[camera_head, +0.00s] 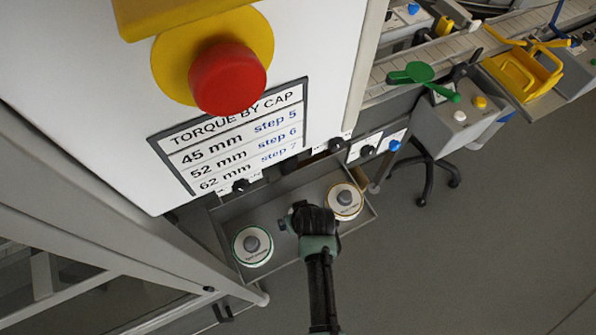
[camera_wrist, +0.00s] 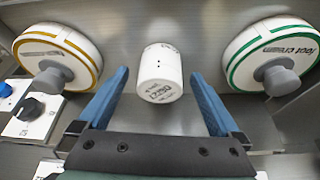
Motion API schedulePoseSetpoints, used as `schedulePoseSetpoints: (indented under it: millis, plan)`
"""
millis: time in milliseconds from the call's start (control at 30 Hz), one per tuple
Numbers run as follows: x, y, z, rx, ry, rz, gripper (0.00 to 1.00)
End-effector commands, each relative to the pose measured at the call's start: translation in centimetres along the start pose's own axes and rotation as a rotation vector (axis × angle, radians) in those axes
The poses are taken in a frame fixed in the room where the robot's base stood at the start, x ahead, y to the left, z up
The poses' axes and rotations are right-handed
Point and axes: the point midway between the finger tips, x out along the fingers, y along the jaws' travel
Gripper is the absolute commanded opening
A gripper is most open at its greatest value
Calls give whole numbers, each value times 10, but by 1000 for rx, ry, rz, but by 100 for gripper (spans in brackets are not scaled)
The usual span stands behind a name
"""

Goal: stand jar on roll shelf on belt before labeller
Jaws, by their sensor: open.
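A white jar (camera_wrist: 160,70) with dark print is on the grey roll shelf (camera_head: 285,262), between two label rolls. In the wrist view it lies between the two blue fingers of my gripper (camera_wrist: 159,76), which are open with a gap on each side. In the head view my gripper (camera_head: 312,215) is over the shelf and the jar is hidden by it. A belt (camera_head: 440,50) runs along the upper right of the head view; I cannot tell which part lies before the labeller.
A green-edged roll (camera_head: 252,246) and an orange-edged roll (camera_head: 345,201) flank my gripper closely. A white panel with a red stop button (camera_head: 227,78) stands behind the shelf. A green paddle (camera_head: 412,73) and a yellow crate (camera_head: 523,75) are by the belt.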

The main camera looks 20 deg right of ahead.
Motion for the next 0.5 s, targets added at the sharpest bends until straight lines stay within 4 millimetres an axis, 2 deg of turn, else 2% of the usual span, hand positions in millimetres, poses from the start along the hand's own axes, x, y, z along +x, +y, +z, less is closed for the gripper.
schedulePoseSetpoints:
  millis: [300, 500]
  plan:
    - [4, 0, 0, 0, 2, 0, 100]
    - [4, 0, 0, 0, 1, 0, 64]
